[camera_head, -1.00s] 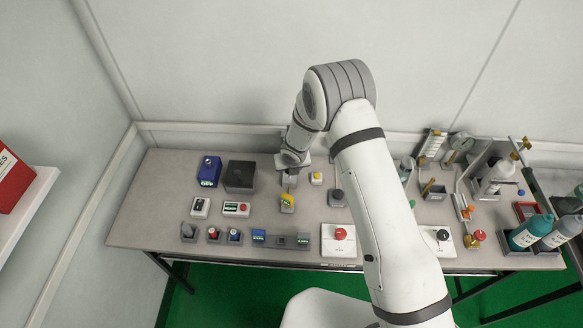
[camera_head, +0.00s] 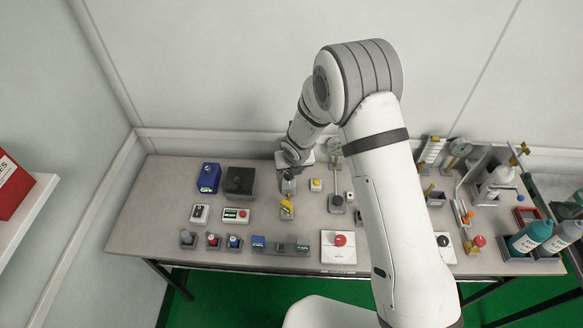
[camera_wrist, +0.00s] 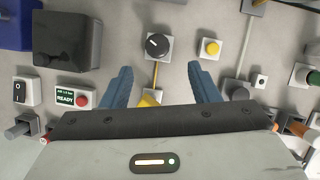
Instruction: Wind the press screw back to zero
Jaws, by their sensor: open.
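My gripper (camera_head: 289,172) is open and empty above the bench, pointing down. In the wrist view its two blue-grey fingers (camera_wrist: 163,86) stand wide apart. A black round knob (camera_wrist: 157,45) with a white pointer mark, on a pale square base, lies just beyond the fingertips, between their lines and untouched. A line runs from it to a yellow part (camera_wrist: 150,97), partly hidden behind my gripper body. The yellow part also shows in the head view (camera_head: 287,207). I cannot tell for sure which item is the press screw; my gripper largely hides the knob in the head view.
A black box (camera_head: 239,182) and a blue device (camera_head: 208,177) stand left of my gripper. A yellow button (camera_head: 316,185) and a dark knob (camera_head: 337,201) are close on the right. Small testers line the front edge. Bottles (camera_head: 530,238) stand far right.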

